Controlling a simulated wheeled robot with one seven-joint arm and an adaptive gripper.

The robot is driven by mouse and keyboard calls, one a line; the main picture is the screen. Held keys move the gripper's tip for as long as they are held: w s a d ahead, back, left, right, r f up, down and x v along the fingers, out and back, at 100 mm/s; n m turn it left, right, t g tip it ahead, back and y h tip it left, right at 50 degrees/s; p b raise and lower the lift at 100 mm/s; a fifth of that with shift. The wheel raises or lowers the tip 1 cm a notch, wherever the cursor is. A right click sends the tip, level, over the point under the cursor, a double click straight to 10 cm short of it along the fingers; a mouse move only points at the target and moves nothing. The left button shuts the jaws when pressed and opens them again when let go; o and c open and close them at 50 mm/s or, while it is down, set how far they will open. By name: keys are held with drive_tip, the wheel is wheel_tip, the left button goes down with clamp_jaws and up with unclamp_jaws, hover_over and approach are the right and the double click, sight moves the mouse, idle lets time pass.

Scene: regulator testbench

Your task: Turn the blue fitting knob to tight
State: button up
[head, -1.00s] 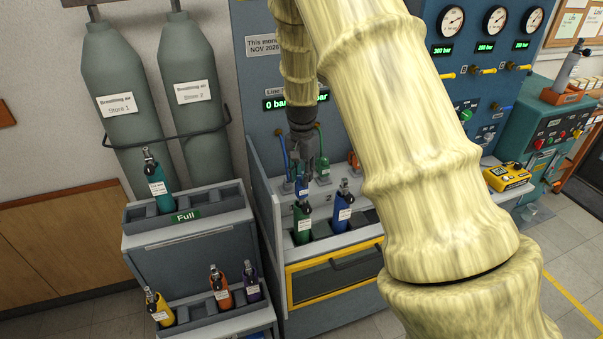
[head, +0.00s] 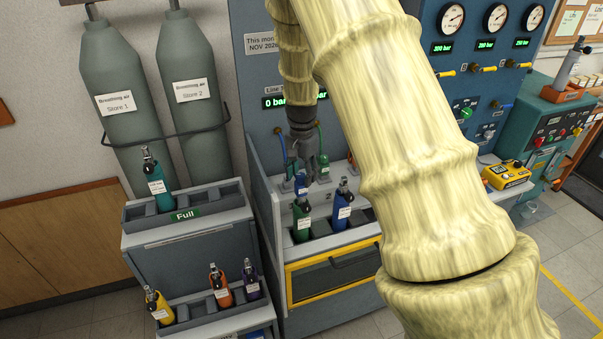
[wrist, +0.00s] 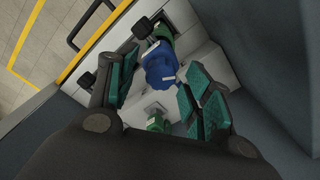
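The blue fitting knob (head: 301,184) is above the green cylinder (head: 302,224) in the filling bench, below my gripper (head: 302,168). In the wrist view the blue knob (wrist: 160,65) shows between the two teal-padded fingers of my gripper (wrist: 160,75). The fingers are apart, with a clear gap on the left of the knob; the right pad looks close to it, but I cannot tell whether it touches. Part of the green cylinder (wrist: 161,37) shows beyond the knob. The knob's mark or angle is too small to read.
A blue cylinder (head: 342,210) stands right of the green one. A green fitting (head: 324,168) hangs behind; it also shows in the wrist view (wrist: 157,122). The bench's left side wall (head: 266,205) is near. A cylinder rack (head: 190,232) stands at left.

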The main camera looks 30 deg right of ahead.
sight(301, 174)
drive_tip(key=shift+r, duration=0.15)
wheel_tip(301, 174, up, 12)
idle(0.7)
idle(0.4)
